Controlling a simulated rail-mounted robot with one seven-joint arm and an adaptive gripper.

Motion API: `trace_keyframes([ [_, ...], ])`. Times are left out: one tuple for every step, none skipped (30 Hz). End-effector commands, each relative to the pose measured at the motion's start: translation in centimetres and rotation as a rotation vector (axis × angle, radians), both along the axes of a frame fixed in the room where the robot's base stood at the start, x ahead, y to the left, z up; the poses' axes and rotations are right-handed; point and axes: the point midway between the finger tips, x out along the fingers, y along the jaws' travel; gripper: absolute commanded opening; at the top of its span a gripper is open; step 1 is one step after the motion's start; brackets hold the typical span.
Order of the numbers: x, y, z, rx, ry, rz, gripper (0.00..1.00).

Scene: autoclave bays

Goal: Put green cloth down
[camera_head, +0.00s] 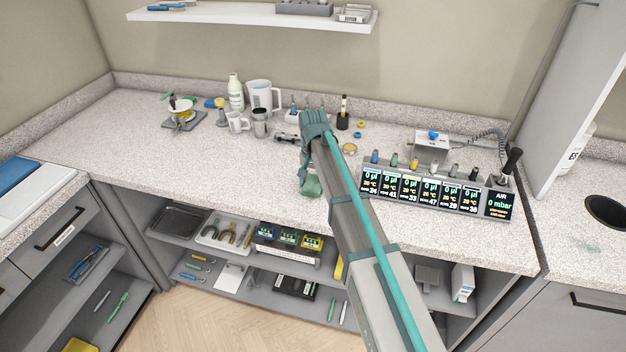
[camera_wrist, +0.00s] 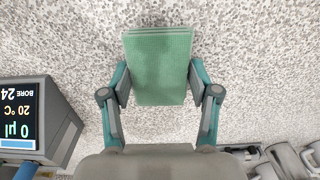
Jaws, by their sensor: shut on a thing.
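The green cloth (camera_wrist: 159,66) is a folded rectangular pad held between the two fingers of my gripper (camera_wrist: 159,88) in the wrist view. The fingers press on its left and right edges. Speckled countertop (camera_wrist: 256,60) shows all around it; I cannot tell whether the cloth touches the counter. In the head view my gripper (camera_head: 310,170) is over the middle of the counter, and a green piece of the cloth (camera_head: 311,187) shows below it, partly hidden by my arm.
A row of digital displays (camera_head: 436,190) stands right of my gripper; one display unit (camera_wrist: 35,120) shows at the wrist view's left. Mugs (camera_head: 238,122), a jug (camera_head: 262,96) and a bottle (camera_head: 236,92) stand behind. Open shelves (camera_head: 215,285) lie below.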

Motion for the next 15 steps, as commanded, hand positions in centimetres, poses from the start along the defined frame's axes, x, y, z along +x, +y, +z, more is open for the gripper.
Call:
trace_keyframes([
  [0.01, 0.0, -0.03, 0.0, -0.001, 0.0, 0.23],
  [0.02, 0.0, -0.03, 0.0, -0.001, 0.0, 0.23],
  [0.02, 0.01, -0.02, 0.0, -0.001, 0.0, 0.23],
  [0.02, 0.01, -0.02, 0.0, -0.001, 0.0, 0.23],
  [0.02, 0.0, -0.02, 0.0, -0.001, 0.0, 0.23],
  [0.02, 0.0, -0.03, 0.0, -0.001, 0.0, 0.23],
  [0.02, 0.0, -0.06, 0.0, -0.001, 0.0, 0.23],
  [0.02, 0.0, -0.13, 0.0, -0.001, 0.0, 0.23],
  [0.01, 0.0, -0.25, 0.0, -0.001, 0.0, 0.23],
  [0.01, 0.0, -0.34, 0.0, -0.001, 0.0, 0.23],
  [0.01, 0.0, -0.41, 0.0, -0.001, 0.0, 0.23],
  [0.02, 0.01, -0.32, 0.0, -0.001, 0.0, 0.68],
  [0.02, 0.01, -0.31, 0.0, -0.001, 0.0, 0.73],
  [0.02, 0.01, -0.31, 0.0, -0.001, 0.0, 0.78],
  [0.02, 0.01, -0.31, 0.0, -0.001, 0.0, 0.84],
])
